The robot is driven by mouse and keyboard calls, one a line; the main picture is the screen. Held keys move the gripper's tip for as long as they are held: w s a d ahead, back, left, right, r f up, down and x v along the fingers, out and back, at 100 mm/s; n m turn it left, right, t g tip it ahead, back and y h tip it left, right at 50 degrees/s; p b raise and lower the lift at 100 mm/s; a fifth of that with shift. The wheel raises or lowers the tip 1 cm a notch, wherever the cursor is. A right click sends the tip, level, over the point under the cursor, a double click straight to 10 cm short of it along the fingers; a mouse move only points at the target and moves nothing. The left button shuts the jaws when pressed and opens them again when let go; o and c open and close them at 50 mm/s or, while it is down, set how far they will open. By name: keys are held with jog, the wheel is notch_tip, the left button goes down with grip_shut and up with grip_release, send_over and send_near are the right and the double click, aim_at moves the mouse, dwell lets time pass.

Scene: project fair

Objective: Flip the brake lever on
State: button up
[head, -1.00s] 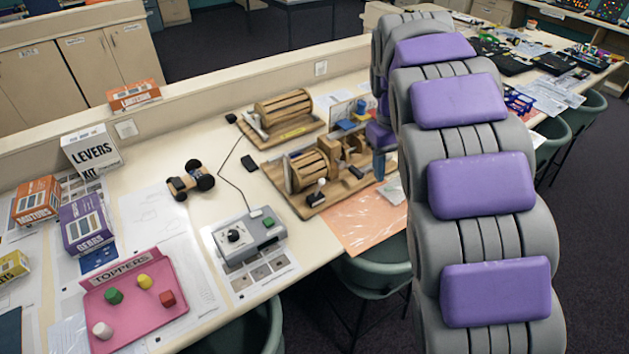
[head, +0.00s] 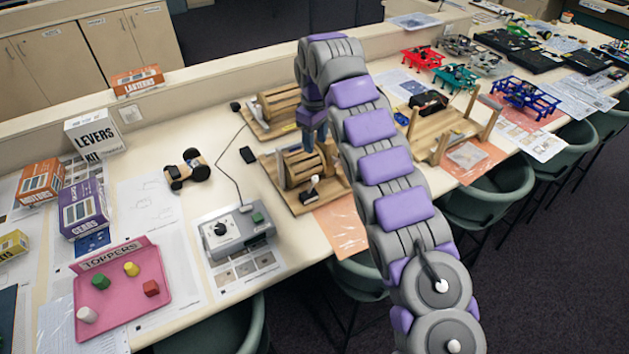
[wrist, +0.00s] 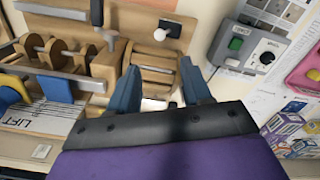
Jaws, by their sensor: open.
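The likely brake lever (head: 314,182), a short stick with a white knob on a dark base, stands at the near edge of a wooden winch model (head: 335,198). The knobbed lever also shows in the wrist view (wrist: 160,34), top centre, beyond my fingertips. I cannot tell whether it is on or off. My gripper (wrist: 160,72) is open and empty, its two blue-grey fingers apart over the wooden slatted drum (wrist: 152,75). In the head view my gripper (head: 314,125) hangs above the model, and my arm hides the model's right part.
A grey control box (head: 238,232) with a knob and green button sits left of the winch. A second wooden drum model (head: 268,112) stands behind. In the wrist view, a wooden-wheeled mechanism with a LIFT card (wrist: 45,122) lies left. A pink toppers tray (head: 150,312) is front left.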

jog(key=b, duration=0.1)
send_near(313, 178)
notch_tip(313, 178, down, 11)
jog(key=shift+f+b, duration=0.1)
jog(key=shift+b, duration=0.95)
jog(key=shift+a+f, duration=0.2)
jog(key=shift+f, duration=0.25)
jog(key=shift+d, duration=0.2)
